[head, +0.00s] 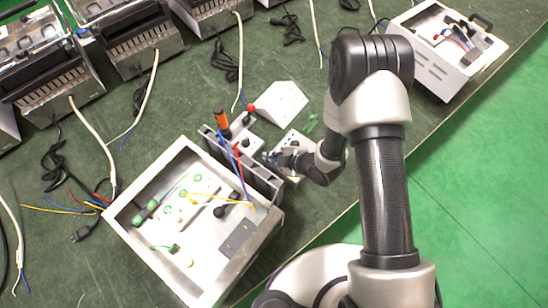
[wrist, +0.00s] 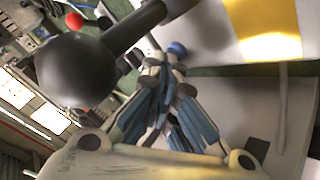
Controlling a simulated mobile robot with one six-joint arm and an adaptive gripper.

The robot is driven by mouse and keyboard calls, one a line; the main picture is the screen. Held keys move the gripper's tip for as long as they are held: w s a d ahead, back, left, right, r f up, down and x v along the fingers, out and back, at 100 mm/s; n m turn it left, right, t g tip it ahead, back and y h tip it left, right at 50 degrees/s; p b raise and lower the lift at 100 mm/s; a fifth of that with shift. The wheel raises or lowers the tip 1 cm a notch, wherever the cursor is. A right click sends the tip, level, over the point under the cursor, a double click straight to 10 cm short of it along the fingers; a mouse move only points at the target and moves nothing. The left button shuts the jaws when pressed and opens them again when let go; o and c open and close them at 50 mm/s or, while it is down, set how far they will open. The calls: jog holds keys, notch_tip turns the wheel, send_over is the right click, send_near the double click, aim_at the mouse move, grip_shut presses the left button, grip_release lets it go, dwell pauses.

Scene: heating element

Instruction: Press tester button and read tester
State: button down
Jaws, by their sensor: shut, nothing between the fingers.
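My gripper (head: 272,157) is shut and empty over the small fixture beside the open white housing. In the wrist view its fingertips (wrist: 166,72) are together, right by a round blue button (wrist: 177,48) on a pale surface. I cannot tell whether they touch it. A white panel with a yellow patch (wrist: 262,28) lies to the right of the button. A small white box (head: 292,139), possibly the tester, is partly hidden by my gripper in the head view. No reading is legible.
A black ball knob (wrist: 75,70) looms close to the camera in the wrist view. The open housing (head: 150,183), an orange-handled tool (head: 221,122), a red knob (head: 251,107) and a white sloped block (head: 282,98) crowd my gripper. Another white unit (head: 440,62) stands upper right.

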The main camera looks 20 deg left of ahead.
dwell(0.3)
jog(key=shift+r+p, duration=0.55)
jog(key=shift+r, duration=0.3)
jog(key=shift+r, duration=0.15)
notch_tip(320, 180, up, 5)
jog(key=p, duration=0.3)
dwell(0.6)
